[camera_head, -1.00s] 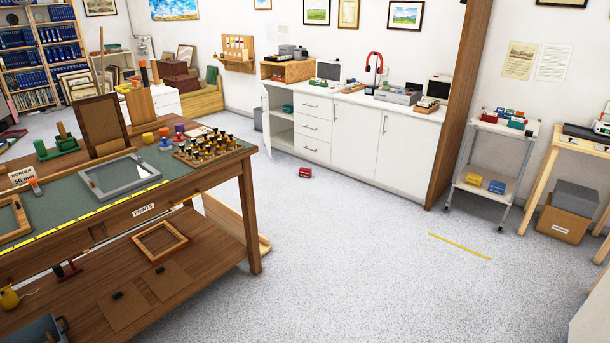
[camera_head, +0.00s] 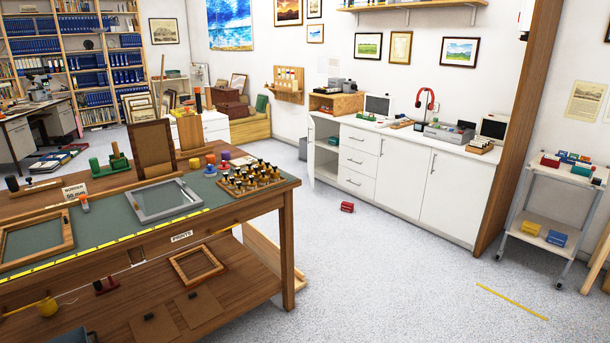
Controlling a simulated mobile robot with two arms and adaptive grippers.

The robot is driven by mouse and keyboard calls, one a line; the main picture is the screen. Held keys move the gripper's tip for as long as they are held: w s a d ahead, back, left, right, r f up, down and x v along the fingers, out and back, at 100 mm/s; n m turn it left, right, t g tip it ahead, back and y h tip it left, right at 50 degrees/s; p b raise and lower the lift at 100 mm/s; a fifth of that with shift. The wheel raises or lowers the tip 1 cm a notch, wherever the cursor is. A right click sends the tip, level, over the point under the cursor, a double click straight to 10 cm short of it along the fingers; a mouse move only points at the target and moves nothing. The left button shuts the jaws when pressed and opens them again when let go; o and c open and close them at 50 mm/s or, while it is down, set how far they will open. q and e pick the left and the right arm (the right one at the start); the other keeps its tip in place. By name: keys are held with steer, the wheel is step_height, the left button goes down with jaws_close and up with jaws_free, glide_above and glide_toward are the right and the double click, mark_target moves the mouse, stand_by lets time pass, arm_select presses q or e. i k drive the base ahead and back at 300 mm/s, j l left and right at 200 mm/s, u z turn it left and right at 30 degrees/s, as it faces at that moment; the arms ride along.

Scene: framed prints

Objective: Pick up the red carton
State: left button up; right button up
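A small red carton (camera_head: 347,207) lies on the grey speckled floor, in front of the white cabinet's drawers and near its open door. It has a pale mark on its side. Other small red boxes sit on the white trolley at the right, on its top shelf (camera_head: 550,161). Neither of my grippers shows in the head view.
A wooden workbench (camera_head: 288,190) with frames and tools fills the left foreground. The white cabinet (camera_head: 455,195) stands along the back wall, its left door (camera_head: 311,150) open. The white trolley (camera_head: 545,245) stands at the right.

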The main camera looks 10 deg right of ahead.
mark_target(346, 207)
steer(key=i+l+z, duration=0.3)
steer(key=i, duration=0.95)
steer(key=i+z, duration=0.3)
steer(key=i, duration=0.9)
steer(key=l, duration=0.1)
